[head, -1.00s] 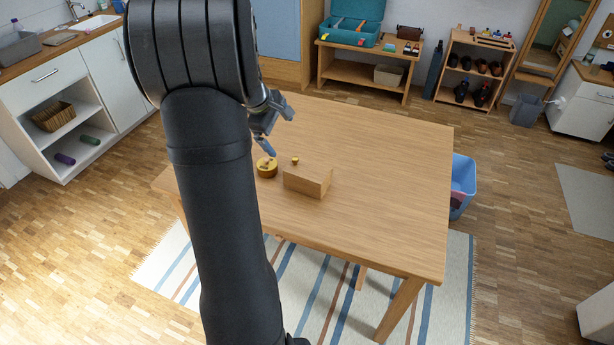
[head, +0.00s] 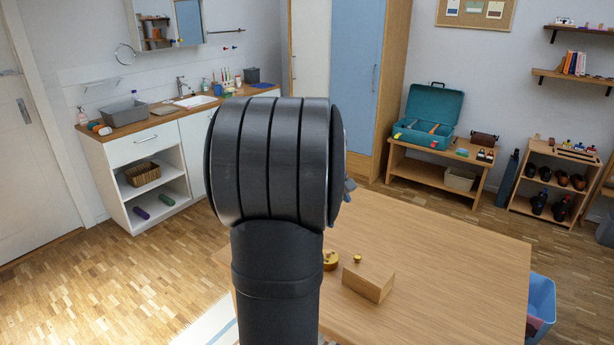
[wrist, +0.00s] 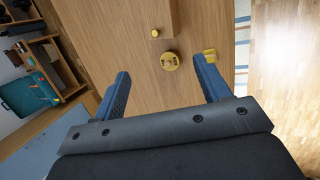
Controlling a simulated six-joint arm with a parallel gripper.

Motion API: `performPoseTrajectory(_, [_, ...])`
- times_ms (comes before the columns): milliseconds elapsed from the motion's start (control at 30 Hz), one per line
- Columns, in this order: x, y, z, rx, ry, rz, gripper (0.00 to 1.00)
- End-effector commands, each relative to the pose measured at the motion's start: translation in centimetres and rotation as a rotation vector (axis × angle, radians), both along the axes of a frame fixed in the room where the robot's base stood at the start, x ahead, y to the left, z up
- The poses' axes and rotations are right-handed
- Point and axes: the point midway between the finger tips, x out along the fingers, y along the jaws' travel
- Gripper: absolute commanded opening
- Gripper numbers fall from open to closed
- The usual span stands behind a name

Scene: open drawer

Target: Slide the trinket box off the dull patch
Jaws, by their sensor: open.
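A plain wooden box (head: 369,281) with a small brass knob (head: 357,259) at its far end stands on the table. It also shows in the wrist view (wrist: 158,12), at the top edge. A round yellow piece (head: 331,261) with small raised parts sits close to the knob, and in the wrist view (wrist: 170,61) it lies between the finger lines. I cannot tell which of these is the trinket box. No dull patch can be made out. My gripper (wrist: 161,65) is open and empty above the table; the head view mostly hides it behind my arm.
The wooden table (head: 450,275) is bare right of the box. A blue bin (head: 541,300) stands beyond its right edge. A low bench with a teal case (head: 431,117) stands behind.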

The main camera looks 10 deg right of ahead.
Motion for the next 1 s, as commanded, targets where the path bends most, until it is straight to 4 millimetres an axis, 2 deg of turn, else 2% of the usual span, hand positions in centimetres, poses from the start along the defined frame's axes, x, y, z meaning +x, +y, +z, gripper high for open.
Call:
performPoseTrajectory(33, [0.0,0.0,0.0,0.0,-0.001,-0.002,0.59])
performPoseTrajectory(167, [0.6,-0.8,-0.8,0.017,-0.029,-0.067,0.33])
performPoseTrajectory(333, [2.9,-4.1,-4.2,0.094,-0.158,-0.367,0.0])
performPoseTrajectory(500, [5.4,-8.9,-8.9,0.198,-0.328,-0.783,0.0])
performPoseTrajectory(700, [7.1,-14.1,-13.7,0.301,-0.495,-1.215,0.0])
performPoseTrajectory(833, [7.5,-16.1,-15.6,0.343,-0.559,-1.388,0.0])
performPoseTrajectory(1000, [7.7,-17.0,-16.6,0.363,-0.588,-1.469,0.0])
